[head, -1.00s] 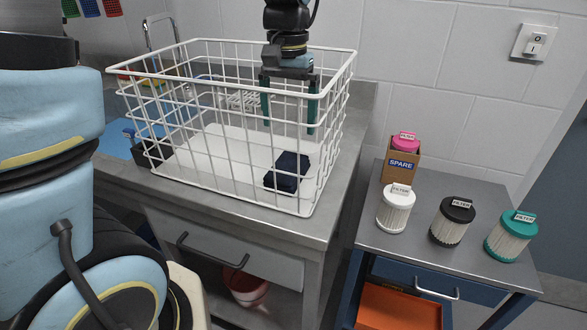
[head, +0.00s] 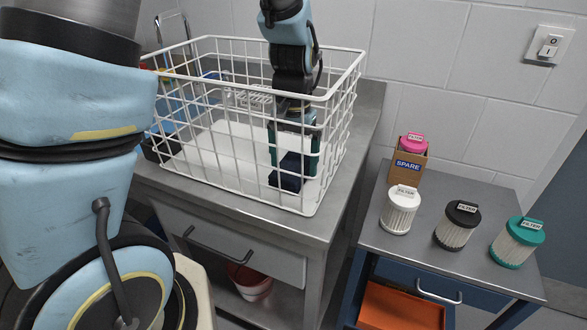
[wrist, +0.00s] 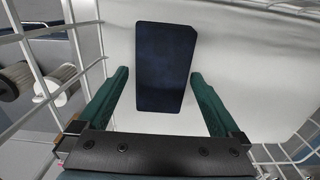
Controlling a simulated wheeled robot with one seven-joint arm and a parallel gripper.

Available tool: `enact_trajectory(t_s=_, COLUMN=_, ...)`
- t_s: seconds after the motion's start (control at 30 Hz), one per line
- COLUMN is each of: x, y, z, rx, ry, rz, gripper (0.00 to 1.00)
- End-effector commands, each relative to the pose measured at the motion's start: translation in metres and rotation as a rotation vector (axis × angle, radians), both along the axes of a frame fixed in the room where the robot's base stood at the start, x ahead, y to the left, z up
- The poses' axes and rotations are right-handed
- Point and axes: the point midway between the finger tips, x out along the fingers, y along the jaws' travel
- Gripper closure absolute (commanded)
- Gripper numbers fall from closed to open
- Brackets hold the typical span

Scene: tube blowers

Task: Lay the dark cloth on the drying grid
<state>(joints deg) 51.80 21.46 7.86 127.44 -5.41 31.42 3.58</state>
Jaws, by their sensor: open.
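The dark navy cloth (head: 290,172), a folded block, lies on the white floor inside the white wire basket (head: 318,203). It also shows in the wrist view (wrist: 165,66), lying between and just beyond the fingertips. My gripper (head: 296,160) is down inside the basket, directly over the cloth. Its two green fingers (wrist: 158,85) are open, one on each side of the cloth, with gaps on both sides. In the head view the fingers partly hide the cloth. A wire rack shape (head: 246,97) shows behind the basket bars; I cannot tell if it is the drying grid.
The basket stands on a grey metal bench (head: 235,218) and its wire walls surround my gripper. A lower side table (head: 420,240) at right holds white (head: 399,210), black (head: 457,226) and teal (head: 517,242) filters and a spare box (head: 407,170) with a pink-capped filter.

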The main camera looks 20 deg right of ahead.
Motion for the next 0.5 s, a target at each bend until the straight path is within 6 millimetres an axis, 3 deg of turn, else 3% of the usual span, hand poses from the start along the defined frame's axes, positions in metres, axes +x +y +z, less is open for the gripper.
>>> enact_trajectory(t_s=0.27, x=0.0001, y=-0.0001, z=-0.0049, rx=-0.001, ry=-0.001, rz=0.0, gripper=0.0)
enact_trajectory(t_s=0.5, x=0.0001, y=-0.0001, z=-0.0047, rx=-0.001, ry=-0.001, rz=0.0, gripper=0.25)
